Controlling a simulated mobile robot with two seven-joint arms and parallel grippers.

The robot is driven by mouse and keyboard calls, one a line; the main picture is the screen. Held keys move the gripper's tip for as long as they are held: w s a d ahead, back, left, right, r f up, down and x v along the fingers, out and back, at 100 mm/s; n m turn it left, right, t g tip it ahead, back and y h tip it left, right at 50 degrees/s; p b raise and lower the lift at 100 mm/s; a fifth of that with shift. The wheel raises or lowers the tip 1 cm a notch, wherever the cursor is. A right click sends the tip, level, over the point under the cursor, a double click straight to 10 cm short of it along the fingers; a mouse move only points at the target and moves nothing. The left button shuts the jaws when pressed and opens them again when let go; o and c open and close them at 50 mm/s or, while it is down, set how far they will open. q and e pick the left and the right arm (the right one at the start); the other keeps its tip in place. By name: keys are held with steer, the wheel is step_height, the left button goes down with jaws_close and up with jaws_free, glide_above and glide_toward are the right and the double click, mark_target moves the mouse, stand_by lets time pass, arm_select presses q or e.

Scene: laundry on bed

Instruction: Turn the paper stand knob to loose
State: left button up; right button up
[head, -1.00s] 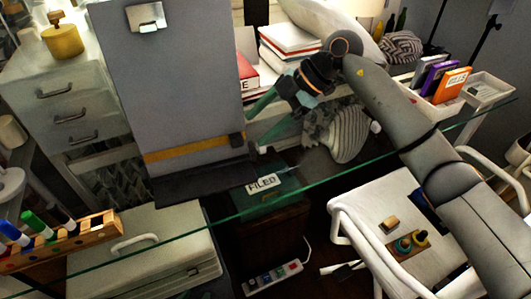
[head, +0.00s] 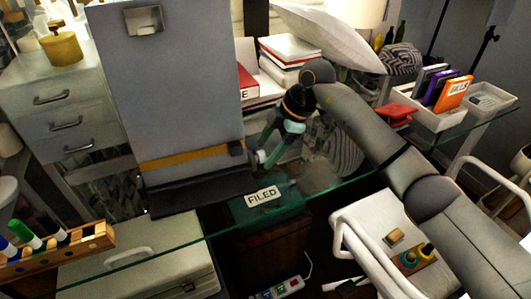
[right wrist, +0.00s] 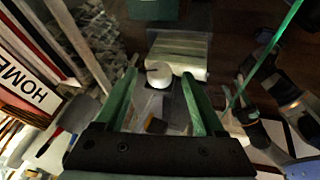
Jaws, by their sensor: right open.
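The paper stand (head: 178,95) is a tall grey board with a metal clip at its top, a yellow band low across it and a dark ledge. Its small pale knob (head: 261,157) is at the right end of the band. My right gripper (head: 270,154) has green fingers and reaches the knob from the right side. In the right wrist view, the round white knob (right wrist: 158,73) shows between the tips of the two spread fingers. I cannot tell whether either finger touches it. My left gripper is not in view.
A green box labelled FILED (head: 264,206) lies below the gripper, near the glass edge. Books (head: 289,50) and a cushion (head: 325,33) are behind. A marker rack (head: 58,246) is at front left. A white tray (head: 430,112) with boxes is at right.

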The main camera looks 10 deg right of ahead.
steer(key=shift+w+a+f, duration=0.1)
steer(key=shift+a+f, duration=0.15)
steer(key=shift+f, duration=0.35)
jaws_close()
